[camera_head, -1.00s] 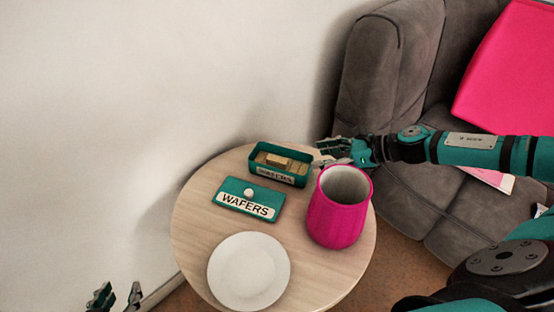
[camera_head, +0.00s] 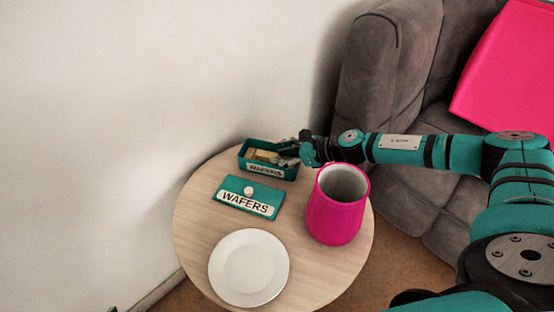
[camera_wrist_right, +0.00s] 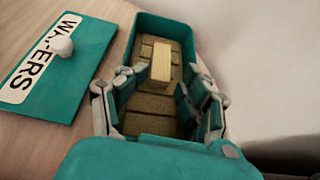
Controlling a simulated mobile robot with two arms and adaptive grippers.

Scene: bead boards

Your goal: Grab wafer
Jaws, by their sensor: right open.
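The teal box labelled WAFERS (camera_head: 265,169) stands open at the back of the round table. A tan wafer (camera_wrist_right: 160,64) lies on top of other wafers in the box, seen in the right wrist view. My right gripper (camera_head: 287,155) reaches over the box from the right in the head view. In the wrist view its spread fingers (camera_wrist_right: 165,92) are at the box, on either side of the near end of the top wafer, with a gap to it. The gripper is open and empty. Only a sliver of my left gripper (camera_head: 112,309) shows at the bottom edge.
The teal lid (camera_head: 233,204) with a white knob lies in front of the box. A pink vase (camera_head: 335,215) stands close on the right, below my right forearm. A white plate (camera_head: 249,267) lies at the front of the table (camera_head: 195,215). A wall is behind, a grey sofa right.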

